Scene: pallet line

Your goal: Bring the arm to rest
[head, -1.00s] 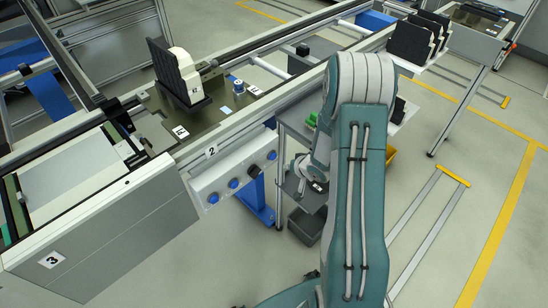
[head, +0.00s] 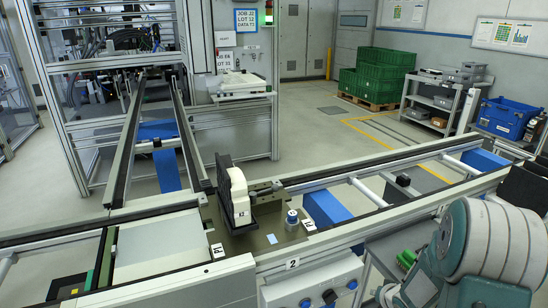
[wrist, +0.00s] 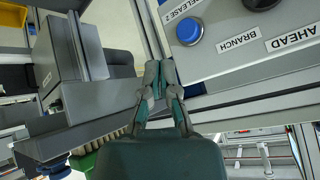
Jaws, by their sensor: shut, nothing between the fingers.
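My arm (head: 490,250) is folded at the lower right of the head view, beside the conveyor line. My gripper (wrist: 162,76) is in the middle of the wrist view, with its two fingers together and nothing between them. It is close to a control panel (wrist: 235,50) with a blue button (wrist: 189,32) and labels reading RELEASE 2, BRANCH and AHEAD. The gap between fingers and panel is hard to judge. In the head view the fingers are not visible.
A black and white part (head: 236,195) stands on the line's plate. The conveyor rail (head: 390,205) runs beside my arm. A grey bin (wrist: 60,70) is left of my gripper in the wrist view. Green crates (head: 385,72) and a shelf (head: 432,105) stand at the back.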

